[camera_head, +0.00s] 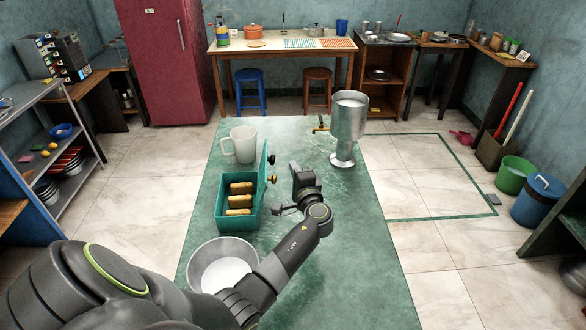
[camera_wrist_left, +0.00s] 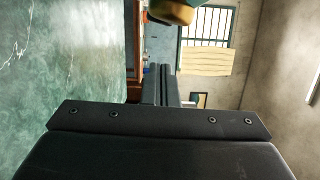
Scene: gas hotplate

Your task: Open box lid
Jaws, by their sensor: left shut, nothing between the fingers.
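A teal box (camera_head: 223,218) stands on the green table. Its lid (camera_head: 263,172) stands up along the box's right side, so the inside shows, with several golden-brown bars (camera_head: 240,188) in it. Small dark and brass knobs (camera_head: 272,179) stick out on the lid's right side. My left gripper (camera_head: 297,167) is just right of the lid, apart from it, shut and empty. In the left wrist view the closed fingers (camera_wrist_left: 160,85) show, with a rounded brass-coloured knob (camera_wrist_left: 172,12) at the top edge. My right gripper is not in view.
A white mug (camera_head: 243,144) stands behind the box. A metal bowl (camera_head: 222,265) sits in front of the box, beside my left arm. The table's right front (camera_head: 360,270) is clear.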

